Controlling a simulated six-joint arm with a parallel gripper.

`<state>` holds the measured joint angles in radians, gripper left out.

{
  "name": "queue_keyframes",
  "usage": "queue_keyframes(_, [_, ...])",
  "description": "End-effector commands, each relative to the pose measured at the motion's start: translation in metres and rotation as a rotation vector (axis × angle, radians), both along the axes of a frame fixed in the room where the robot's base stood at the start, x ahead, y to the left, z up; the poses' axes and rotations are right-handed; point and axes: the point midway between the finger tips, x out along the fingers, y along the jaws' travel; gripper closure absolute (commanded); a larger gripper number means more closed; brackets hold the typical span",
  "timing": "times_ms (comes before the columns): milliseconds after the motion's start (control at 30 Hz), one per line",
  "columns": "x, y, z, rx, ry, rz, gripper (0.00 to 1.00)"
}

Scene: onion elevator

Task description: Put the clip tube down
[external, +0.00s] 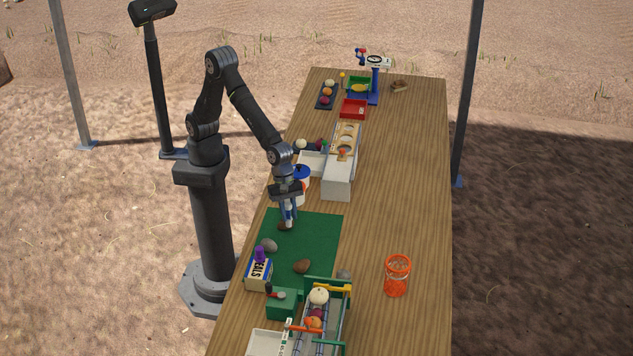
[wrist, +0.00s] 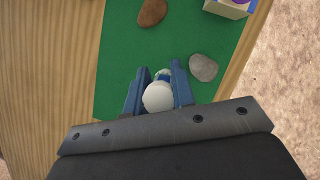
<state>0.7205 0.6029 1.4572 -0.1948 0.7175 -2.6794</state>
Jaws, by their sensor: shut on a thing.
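My gripper (external: 288,208) is low over the far left part of a green mat (external: 318,232). In the external view the tube is small and mostly hidden by the fingers. I cannot tell whether its lower end touches the mat.
A grey stone (external: 268,245) and a brown stone (external: 302,266) lie on the mat. A labelled box (external: 258,275) with a purple top stands at its near left. A green-framed rack (external: 318,325) stands nearer, and an orange basket (external: 397,277) stands right. The mat's middle is clear.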

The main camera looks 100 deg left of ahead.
Motion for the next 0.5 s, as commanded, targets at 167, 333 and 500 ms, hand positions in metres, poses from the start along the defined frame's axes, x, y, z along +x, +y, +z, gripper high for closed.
queue_keyframes(167, [-0.006,-0.003,0.005,0.000,0.000,-0.001,0.99])
queue_keyframes(333, [-0.006,-0.003,0.026,-0.002,-0.003,-0.001,0.99])
queue_keyframes(500, [-0.006,-0.003,0.058,-0.002,-0.003,-0.001,0.99])
